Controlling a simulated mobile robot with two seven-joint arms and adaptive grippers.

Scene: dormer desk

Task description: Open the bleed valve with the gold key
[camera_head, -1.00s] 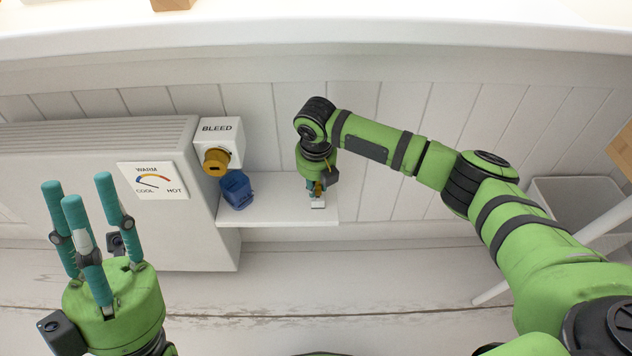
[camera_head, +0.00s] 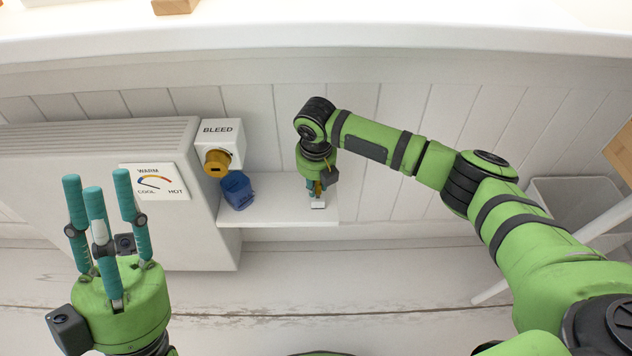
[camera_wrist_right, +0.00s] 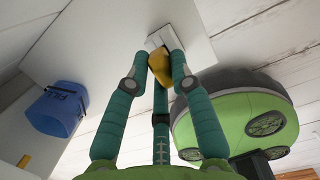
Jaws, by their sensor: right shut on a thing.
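The white bleed box (camera_head: 222,132), labelled BLEED, is on the wall beside the radiator. Its gold valve (camera_head: 217,162) has a dark slot and faces outward. My right gripper (camera_head: 317,186) points down over the right end of the white shelf (camera_head: 272,213). It is shut on the gold key (camera_wrist_right: 160,68), at a small white block (camera_wrist_right: 165,37) on the shelf. The key's lower end is hidden, so I cannot tell whether it sits in the block. My left gripper (camera_head: 98,188) is open and empty, fingers up, in front of the radiator.
A blue cup (camera_head: 237,190) stands on the shelf below the valve; in the right wrist view it reads FILL (camera_wrist_right: 58,108). The radiator (camera_head: 60,150) carries a warm-cool dial (camera_head: 153,182). A grey bin (camera_head: 575,200) is at right. The desk edge (camera_head: 300,45) runs above.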

